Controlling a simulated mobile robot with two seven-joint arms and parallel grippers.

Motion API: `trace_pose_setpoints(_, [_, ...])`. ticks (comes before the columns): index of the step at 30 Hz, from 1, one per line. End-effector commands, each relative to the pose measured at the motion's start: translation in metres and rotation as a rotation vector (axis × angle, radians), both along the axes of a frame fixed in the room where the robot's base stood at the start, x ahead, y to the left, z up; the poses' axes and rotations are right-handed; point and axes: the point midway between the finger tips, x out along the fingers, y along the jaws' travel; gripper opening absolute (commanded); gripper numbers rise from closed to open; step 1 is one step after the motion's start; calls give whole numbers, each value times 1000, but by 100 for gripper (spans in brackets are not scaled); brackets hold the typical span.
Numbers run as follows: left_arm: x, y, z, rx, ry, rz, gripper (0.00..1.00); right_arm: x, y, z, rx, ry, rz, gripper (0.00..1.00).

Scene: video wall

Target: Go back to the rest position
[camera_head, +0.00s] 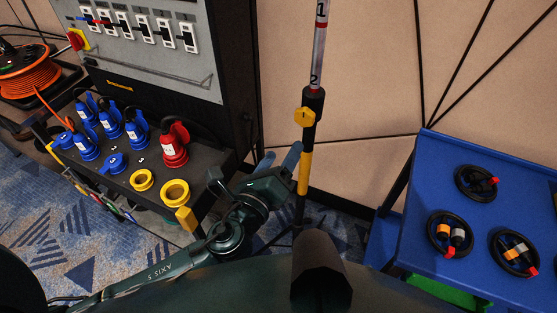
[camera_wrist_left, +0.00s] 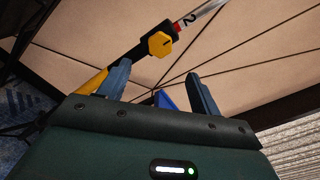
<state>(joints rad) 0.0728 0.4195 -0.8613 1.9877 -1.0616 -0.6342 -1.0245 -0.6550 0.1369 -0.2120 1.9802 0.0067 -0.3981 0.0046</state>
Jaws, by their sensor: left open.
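My left gripper (camera_head: 281,160) is in the middle of the head view, its arm coming in from the lower left. Its two blue-grey fingers (camera_wrist_left: 161,90) stand apart in the left wrist view, with nothing between them. A pole with a yellow knob (camera_head: 304,117) stands upright just to the right of the gripper in the head view. The pole's yellow knob (camera_wrist_left: 160,44) also shows beyond the fingers in the left wrist view. I cannot tell whether the gripper touches the pole. My right gripper is in neither view.
At the left, a dark power cabinet (camera_head: 108,171) bears blue plugs, a red plug (camera_head: 174,146) and yellow-ringed sockets. At the right, a blue table (camera_head: 425,185) holds several black rings with connectors. A beige panelled wall (camera_head: 380,60) is behind.

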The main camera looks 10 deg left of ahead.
Motion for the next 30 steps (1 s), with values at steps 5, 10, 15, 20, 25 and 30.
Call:
trace_pose_setpoints(5, [-7, 2, 0, 0, 0, 0, 64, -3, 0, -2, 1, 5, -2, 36])
trace_pose_setpoints(10, [-7, 2, 1, 0, -1, 1, 64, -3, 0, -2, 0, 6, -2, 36])
trace_pose_setpoints(15, [-7, 2, 1, 0, 0, 0, 64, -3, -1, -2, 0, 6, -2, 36])
trace_pose_setpoints(20, [-7, 3, -3, -21, 19, 3, 64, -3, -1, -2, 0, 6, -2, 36])
trace_pose_setpoints(25, [-20, 18, -49, -384, 304, 72, 64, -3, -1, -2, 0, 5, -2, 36])
trace_pose_setpoints(30, [-65, 51, -127, -1111, 732, 315, 64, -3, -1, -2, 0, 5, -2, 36])
